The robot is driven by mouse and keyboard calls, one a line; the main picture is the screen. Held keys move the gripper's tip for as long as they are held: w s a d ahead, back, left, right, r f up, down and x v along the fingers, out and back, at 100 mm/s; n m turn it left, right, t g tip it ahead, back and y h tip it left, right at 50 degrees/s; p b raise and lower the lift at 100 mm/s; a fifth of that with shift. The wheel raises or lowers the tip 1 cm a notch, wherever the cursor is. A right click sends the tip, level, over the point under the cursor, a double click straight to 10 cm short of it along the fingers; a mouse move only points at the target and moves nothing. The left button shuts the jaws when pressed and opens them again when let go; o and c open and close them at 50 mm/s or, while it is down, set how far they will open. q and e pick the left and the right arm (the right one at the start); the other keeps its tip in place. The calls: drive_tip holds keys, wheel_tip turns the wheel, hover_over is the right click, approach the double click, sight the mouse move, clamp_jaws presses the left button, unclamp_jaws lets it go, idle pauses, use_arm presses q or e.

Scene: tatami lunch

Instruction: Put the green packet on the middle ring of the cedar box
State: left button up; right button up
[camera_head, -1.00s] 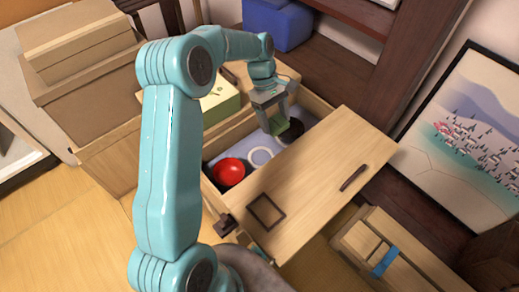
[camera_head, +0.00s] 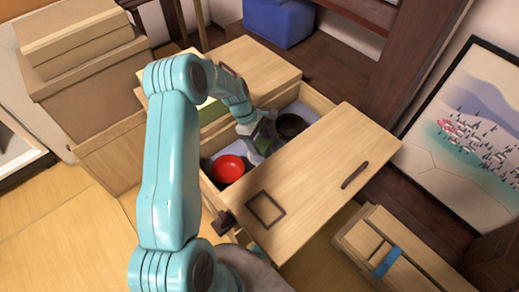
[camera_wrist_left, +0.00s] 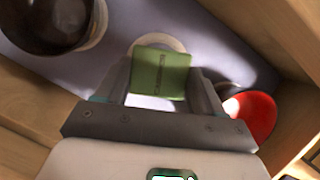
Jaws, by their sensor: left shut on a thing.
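The cedar box (camera_head: 313,92) stands open, with a lilac floor inside. My left gripper (camera_head: 262,143) is inside its opening, between a red bowl (camera_head: 228,168) and a dark bowl (camera_head: 291,125). In the left wrist view the gripper (camera_wrist_left: 163,90) is shut on the green packet (camera_wrist_left: 160,76), a flat square with a dark line down its middle. The pale middle ring (camera_wrist_left: 158,42) shows as an arc behind the packet's far edge; the rest is hidden. I cannot tell whether the packet touches the ring. My right gripper is not in view.
A wooden lid panel (camera_head: 325,165) with a dark handle covers the box's near right side. Walls of the box rise close around the gripper. A blue box (camera_head: 280,22) stands behind, and a small wooden box with a blue band (camera_head: 387,262) lies lower right.

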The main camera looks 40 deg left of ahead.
sight(257, 142)
use_arm(q)
drive_tip(key=shift+f+b, duration=0.45)
drive_tip(key=shift+f, duration=1.55)
drive_tip(key=shift+f, duration=0.15)
drive_tip(key=o, duration=1)
drive_tip(key=shift+a+r, duration=0.1)
drive_tip(key=shift+r, duration=0.45)
drive_tip(key=p+v, duration=0.3)
drive_tip(key=v, duration=0.8)
drive_tip(key=shift+r, duration=0.1)
